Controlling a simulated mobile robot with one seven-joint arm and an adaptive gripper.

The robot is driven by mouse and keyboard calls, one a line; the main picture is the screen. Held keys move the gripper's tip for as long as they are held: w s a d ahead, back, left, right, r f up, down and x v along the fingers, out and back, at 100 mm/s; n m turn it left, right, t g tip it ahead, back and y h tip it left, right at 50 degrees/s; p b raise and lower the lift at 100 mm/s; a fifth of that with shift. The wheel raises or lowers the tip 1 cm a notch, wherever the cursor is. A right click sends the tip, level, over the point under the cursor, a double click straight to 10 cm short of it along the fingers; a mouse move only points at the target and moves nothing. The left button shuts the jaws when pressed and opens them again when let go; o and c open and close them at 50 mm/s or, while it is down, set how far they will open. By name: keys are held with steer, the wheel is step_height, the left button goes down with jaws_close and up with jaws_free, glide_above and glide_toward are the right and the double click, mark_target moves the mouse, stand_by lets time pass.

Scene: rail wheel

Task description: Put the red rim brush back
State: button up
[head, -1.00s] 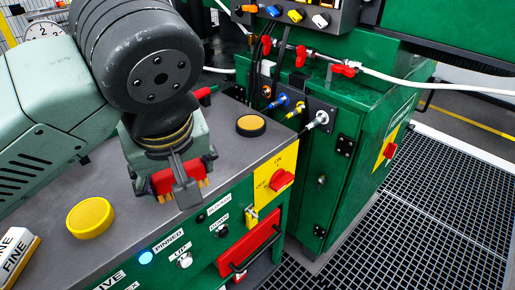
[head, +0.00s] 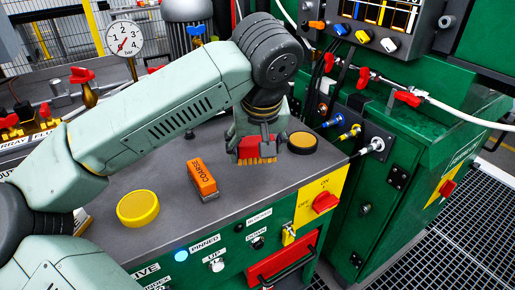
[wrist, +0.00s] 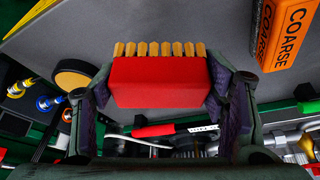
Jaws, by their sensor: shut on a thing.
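The red rim brush (wrist: 160,82) is a red block with a row of tan bristles. My gripper (head: 257,143) is shut on it, with one finger at each end of the block in the wrist view. In the head view the red brush (head: 249,147) hangs bristles down over the grey bench top, close to a black-rimmed yellow disc. Whether the bristles touch the bench top, I cannot tell. My fingers hide part of the brush in the head view.
An orange block marked COARSE (head: 203,178) stands on the grey bench top (head: 228,205). A yellow round pad (head: 138,208) lies nearer, and the black-rimmed yellow disc (head: 303,142) is right of my gripper. A green cabinet (head: 400,170) with hose fittings stands at the right.

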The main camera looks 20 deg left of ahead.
mark_target(257, 153)
steer(key=shift+w+a, duration=0.25)
steer(key=shift+w, duration=0.5)
steer(key=x, duration=0.3)
steer(key=shift+d+f+p, duration=0.1)
steer(key=shift+f+p, duration=0.25)
steer(key=shift+p, duration=0.05)
steer(key=shift+f, duration=0.15)
steer(key=shift+f, duration=0.2)
steer(key=o, duration=1.2)
steer(key=shift+r, duration=0.15)
